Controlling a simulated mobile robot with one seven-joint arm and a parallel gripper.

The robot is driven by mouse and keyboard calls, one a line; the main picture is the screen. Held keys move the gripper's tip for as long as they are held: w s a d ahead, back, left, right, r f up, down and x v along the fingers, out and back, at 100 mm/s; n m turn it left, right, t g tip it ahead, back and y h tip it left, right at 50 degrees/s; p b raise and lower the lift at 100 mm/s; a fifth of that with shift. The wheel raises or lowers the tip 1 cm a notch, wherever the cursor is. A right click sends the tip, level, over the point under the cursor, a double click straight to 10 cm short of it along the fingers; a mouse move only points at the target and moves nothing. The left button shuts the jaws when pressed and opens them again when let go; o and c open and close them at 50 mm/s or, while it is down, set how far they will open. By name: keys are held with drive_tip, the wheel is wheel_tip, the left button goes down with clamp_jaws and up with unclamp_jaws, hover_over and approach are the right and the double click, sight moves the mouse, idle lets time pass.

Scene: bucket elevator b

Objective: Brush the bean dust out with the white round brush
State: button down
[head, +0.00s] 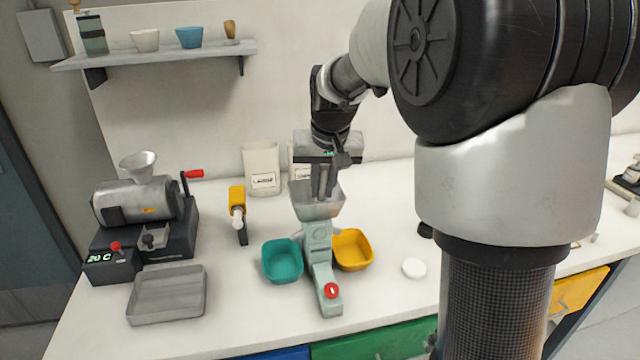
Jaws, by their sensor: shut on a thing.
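A pale green machine (318,262) with a red knob (331,290) stands in the middle of the bench. A clear grey hopper (316,208) sits at its back end. My gripper (322,194) points down into the hopper, its fingers close together on a thing that I cannot make out behind the hopper wall. No bean dust can be told apart at this size. I cannot tell the white round brush for sure; a small white round-ended piece (238,220) shows on a yellow and dark holder (237,197) to the left.
A teal bin (282,261) and a yellow bin (352,250) flank the machine. A grinder (140,205) and a grey tray (167,294) are at left. White bags (261,168) stand behind. A white disc (414,268) lies at right.

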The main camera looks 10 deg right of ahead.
drive_tip(key=shift+s+r, duration=0.1)
drive_tip(key=shift+s, duration=0.45)
drive_tip(key=shift+w+p, duration=0.65)
drive_tip(key=shift+w, duration=1.15)
drive_tip(key=shift+s+f+b, duration=0.2)
drive_tip(key=shift+s+b, duration=0.55)
drive_tip(key=shift+s, duration=1.1)
drive_tip(key=shift+r+p, duration=2.3)
drive_tip(key=shift+r, duration=0.75)
drive_tip(key=shift+r+p, duration=1.15)
drive_tip(key=shift+r, duration=0.4)
